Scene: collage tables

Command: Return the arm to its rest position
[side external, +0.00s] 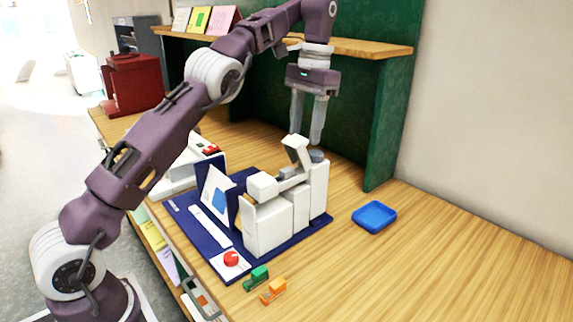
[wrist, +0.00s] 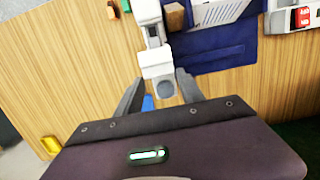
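My gripper (side external: 306,137) hangs fingers-down from the arm, above the far end of a white blocky device. Its two fingers are apart, with nothing seen held between them. In the wrist view the spread fingers of my gripper (wrist: 160,76) frame the white device (wrist: 152,40) and its grey round knob. In the side view the white device (side external: 270,225) stands on a dark blue mat (side external: 315,225), with a raised lever-like part near the fingertips. Whether the fingers touch it cannot be told.
A blue tray (side external: 374,216) lies right of the device. Small green (side external: 257,278) and orange (side external: 273,291) pieces sit at the front. A green panel (side external: 395,110) and wooden shelf (side external: 370,47) stand close behind my gripper. A red machine (side external: 132,82) is back left. The table's right side is clear.

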